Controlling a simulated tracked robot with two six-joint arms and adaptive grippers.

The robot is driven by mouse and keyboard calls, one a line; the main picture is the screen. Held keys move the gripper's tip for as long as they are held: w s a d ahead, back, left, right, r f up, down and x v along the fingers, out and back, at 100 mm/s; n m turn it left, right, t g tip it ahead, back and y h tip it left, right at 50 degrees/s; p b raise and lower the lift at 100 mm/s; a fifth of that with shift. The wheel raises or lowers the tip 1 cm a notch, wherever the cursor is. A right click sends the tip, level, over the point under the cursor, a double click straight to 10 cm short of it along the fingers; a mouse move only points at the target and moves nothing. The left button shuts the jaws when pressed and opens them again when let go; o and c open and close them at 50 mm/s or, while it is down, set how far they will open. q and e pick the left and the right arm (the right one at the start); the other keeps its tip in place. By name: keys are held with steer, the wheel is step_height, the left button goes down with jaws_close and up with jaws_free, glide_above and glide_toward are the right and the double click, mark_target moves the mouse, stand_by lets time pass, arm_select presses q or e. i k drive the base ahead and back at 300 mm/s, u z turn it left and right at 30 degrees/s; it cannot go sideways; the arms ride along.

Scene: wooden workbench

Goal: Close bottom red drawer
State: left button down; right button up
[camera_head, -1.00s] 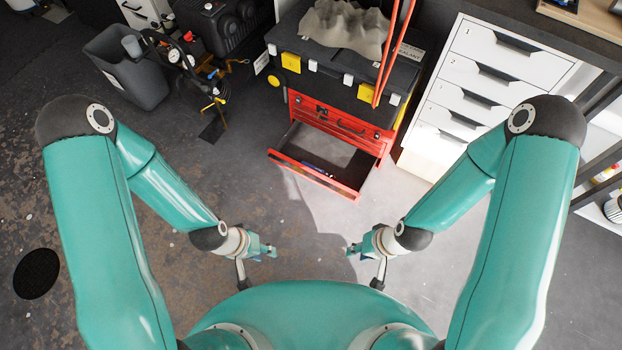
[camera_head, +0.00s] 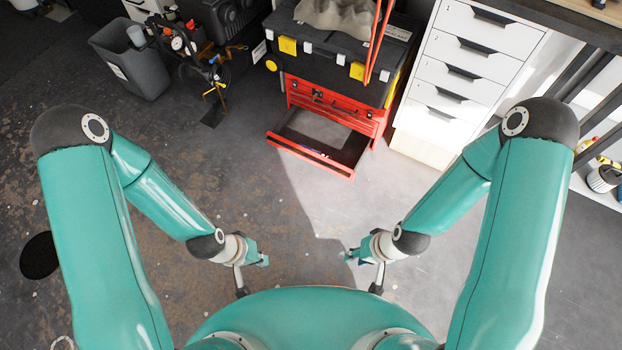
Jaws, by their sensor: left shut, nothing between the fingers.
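The bottom red drawer (camera_head: 309,157) is pulled open from the red tool chest (camera_head: 336,103) at the upper middle.
A black toolbox (camera_head: 330,68) with yellow latches sits on the red chest. A white drawer cabinet (camera_head: 462,70) stands to the right. A grey bin (camera_head: 130,62) and dark equipment stand at the upper left. The floor (camera_head: 330,205) between my grippers and the drawer is clear.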

mark_target(347, 146)
steer(key=z, duration=0.5)
steer(key=i, duration=1)
steer(key=z, duration=0.35)
